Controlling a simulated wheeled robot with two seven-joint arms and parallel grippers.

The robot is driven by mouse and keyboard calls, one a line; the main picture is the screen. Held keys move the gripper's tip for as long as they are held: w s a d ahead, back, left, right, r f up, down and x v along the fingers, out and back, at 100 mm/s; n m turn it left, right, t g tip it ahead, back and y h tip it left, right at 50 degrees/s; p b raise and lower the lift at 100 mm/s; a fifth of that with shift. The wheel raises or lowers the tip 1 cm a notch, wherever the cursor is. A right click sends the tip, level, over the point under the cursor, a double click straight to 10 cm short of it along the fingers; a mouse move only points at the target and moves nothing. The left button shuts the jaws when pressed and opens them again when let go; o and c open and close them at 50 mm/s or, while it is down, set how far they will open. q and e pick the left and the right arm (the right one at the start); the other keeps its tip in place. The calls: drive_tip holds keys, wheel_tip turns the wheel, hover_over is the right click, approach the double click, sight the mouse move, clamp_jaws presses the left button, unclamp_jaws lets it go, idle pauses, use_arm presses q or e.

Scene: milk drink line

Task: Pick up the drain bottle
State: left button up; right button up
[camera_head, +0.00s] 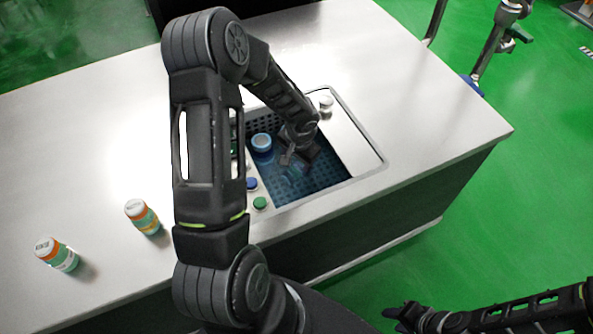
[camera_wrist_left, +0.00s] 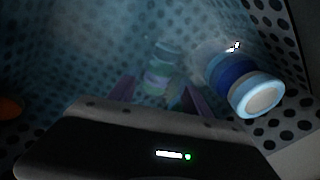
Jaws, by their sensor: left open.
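My left gripper (camera_head: 300,157) reaches down into a recessed, perforated dark-blue basin (camera_head: 330,187) in the counter. In the left wrist view its two purple-tinted fingers (camera_wrist_left: 158,92) are apart. A pale, hazy bottle (camera_wrist_left: 162,68) shows beyond and between the fingers, not visibly gripped; its outline is dim, and it shows faintly below the gripper in the head view (camera_head: 293,173). A bottle with a blue band and pale cap (camera_wrist_left: 243,84) stands to the right of the fingers; in the head view it is left of the gripper (camera_head: 262,143). My right gripper (camera_head: 408,316) is low at the right, its jaws unclear.
Two orange-and-green bottles, one nearer the basin (camera_head: 142,216) and one further left (camera_head: 57,254), stand on the counter. Coloured buttons (camera_head: 260,203) line the basin's left edge. A white knob (camera_head: 326,104) is at its far side. The counter's right part (camera_head: 440,105) is clear.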

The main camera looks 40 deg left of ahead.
sight(296, 168)
use_arm(q)
drive_tip(key=f, duration=0.4)
drive_tip(key=shift+w+a+f, duration=0.3)
drive_tip(key=shift+c, duration=0.5)
clamp_jaws()
drive_tip(key=shift+r, duration=0.2)
wheel_tip(296, 168, up, 28)
drive_tip(key=p, duration=0.3)
idle(0.5)
drive_tip(key=shift+f, duration=0.1)
idle(0.4)
